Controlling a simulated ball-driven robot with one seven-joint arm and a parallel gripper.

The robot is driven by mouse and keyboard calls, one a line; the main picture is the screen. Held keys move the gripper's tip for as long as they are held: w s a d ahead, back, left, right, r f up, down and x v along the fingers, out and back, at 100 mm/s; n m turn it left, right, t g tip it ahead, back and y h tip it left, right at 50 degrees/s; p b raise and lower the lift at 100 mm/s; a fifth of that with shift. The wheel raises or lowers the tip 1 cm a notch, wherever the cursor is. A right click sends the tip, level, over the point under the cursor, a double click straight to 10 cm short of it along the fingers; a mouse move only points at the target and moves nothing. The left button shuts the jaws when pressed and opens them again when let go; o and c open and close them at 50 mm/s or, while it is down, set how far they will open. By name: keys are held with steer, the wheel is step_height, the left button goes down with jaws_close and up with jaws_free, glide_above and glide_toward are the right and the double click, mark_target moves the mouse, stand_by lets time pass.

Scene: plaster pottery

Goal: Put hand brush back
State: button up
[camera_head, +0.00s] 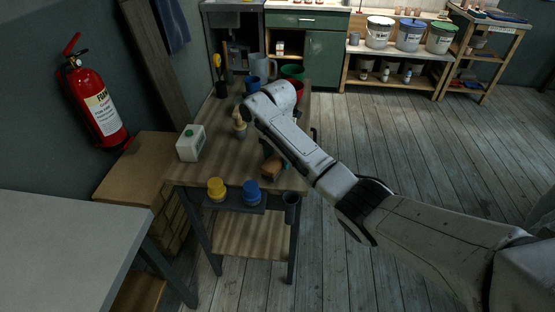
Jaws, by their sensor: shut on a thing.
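My arm reaches over the narrow wooden worktable (225,172), and its bent wrist is above the middle of the top. My jaws are hidden behind my own arm, so I cannot see their grip. A small brown wooden block-like thing (272,167) shows just below my arm near the table's front. It may be the hand brush, but it is partly covered and I cannot be sure. A beige upright thing (239,118) stands to the left of my wrist, too small to identify.
Several cups stand at the back. The floor (400,150) on the right is clear.

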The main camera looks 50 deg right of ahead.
mark_target(277, 156)
steer(key=shift+f, duration=0.45)
steer(key=shift+f, duration=0.1)
steer(key=o, duration=1)
step_height(277, 156, up, 12)
steer(key=p, duration=0.2)
steer(key=shift+p, duration=0.4)
